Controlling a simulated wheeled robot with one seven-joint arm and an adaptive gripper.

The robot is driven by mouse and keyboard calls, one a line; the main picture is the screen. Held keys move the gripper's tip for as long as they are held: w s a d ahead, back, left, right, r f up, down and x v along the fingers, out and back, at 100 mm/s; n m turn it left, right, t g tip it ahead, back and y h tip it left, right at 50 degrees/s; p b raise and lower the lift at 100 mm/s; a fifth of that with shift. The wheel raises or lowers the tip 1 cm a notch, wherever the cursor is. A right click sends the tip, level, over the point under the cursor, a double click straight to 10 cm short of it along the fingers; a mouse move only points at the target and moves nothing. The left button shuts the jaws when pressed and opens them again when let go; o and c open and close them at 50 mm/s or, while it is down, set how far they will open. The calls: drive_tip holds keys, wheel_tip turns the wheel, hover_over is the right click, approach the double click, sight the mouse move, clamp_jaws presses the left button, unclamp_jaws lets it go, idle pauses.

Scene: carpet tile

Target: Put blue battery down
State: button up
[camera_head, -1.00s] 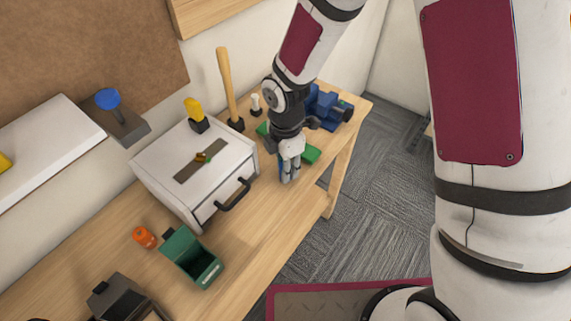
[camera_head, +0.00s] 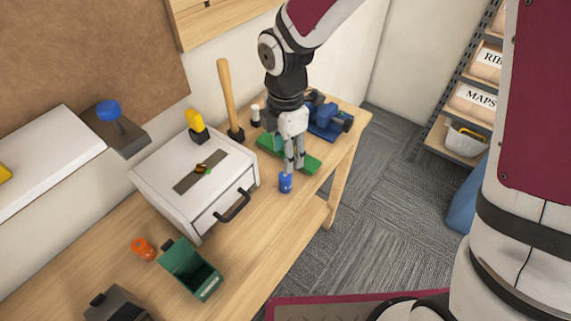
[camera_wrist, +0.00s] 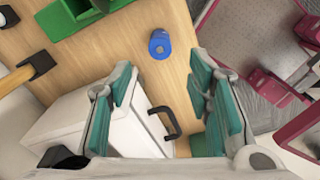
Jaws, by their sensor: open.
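The blue battery (camera_head: 285,183) stands upright on the wooden workbench, to the right of the white drawer box. It also shows in the wrist view (camera_wrist: 160,45), seen from above near the top centre, apart from the fingers. My gripper (camera_head: 294,170) is just above and behind the battery in the head view. In the wrist view my gripper (camera_wrist: 160,95) has its two teal-padded fingers spread wide, with nothing between them.
The white drawer box (camera_head: 185,165) with a black handle stands left of the battery. A green tray (camera_head: 309,162) and a blue vise-like object (camera_head: 325,120) lie behind. A green bin (camera_head: 190,270) and orange battery (camera_head: 144,248) are at front left. A hammer (camera_head: 228,95) stands behind.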

drive_tip(key=s+d+r+m+t, duration=0.1)
drive_tip(key=s+d+r+m, duration=0.2)
drive_tip(key=d+r+m, duration=0.4)
drive_tip(key=s+d+r+m+t, duration=0.25)
drive_tip(key=d+r+m, duration=0.25)
drive_tip(key=r, duration=0.4)
drive_tip(key=s+d+r+m+t, duration=0.1)
drive_tip(key=s+d+r+m, duration=0.1)
drive_tip(key=s+m, duration=0.3)
drive_tip(key=s+d+r+m, duration=0.3)
drive_tip(key=s+d+m, duration=0.1)
drive_tip(key=s+m, duration=0.2)
drive_tip(key=shift+s+r+m+t, duration=0.2)
drive_tip(key=shift+s+m+t, duration=0.1)
drive_tip(key=shift+m+t, duration=0.1)
drive_tip(key=shift+d, duration=0.1)
drive_tip(key=shift+c, duration=0.5)
